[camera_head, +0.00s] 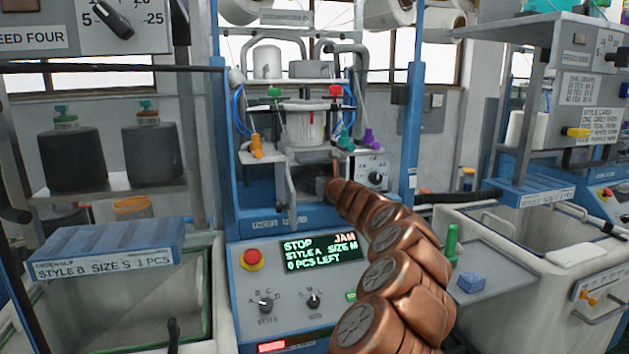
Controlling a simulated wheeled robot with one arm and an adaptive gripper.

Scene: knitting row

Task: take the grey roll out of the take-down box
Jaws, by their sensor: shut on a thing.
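The take-down box appears to be the dark recess low in the middle machine, above its blue labelled front edge (318,217). My copper arm rises from the lower right, and its far end reaches the right side of this recess, below the grey plate. My gripper's fingers cannot be made out; they are hidden beyond the arm's end. I cannot make out a grey roll; the inside is dark and partly covered by my arm. A grey upright bracket (291,188) stands in front of the opening, left of my arm's end.
The display (320,252) reads STOP, JAM, STYLE A, SIZE M, 0 PCS LEFT. Blue posts (412,120) flank the machine. Bins (536,236) stand either side. A blue block (471,282) lies on the right shelf.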

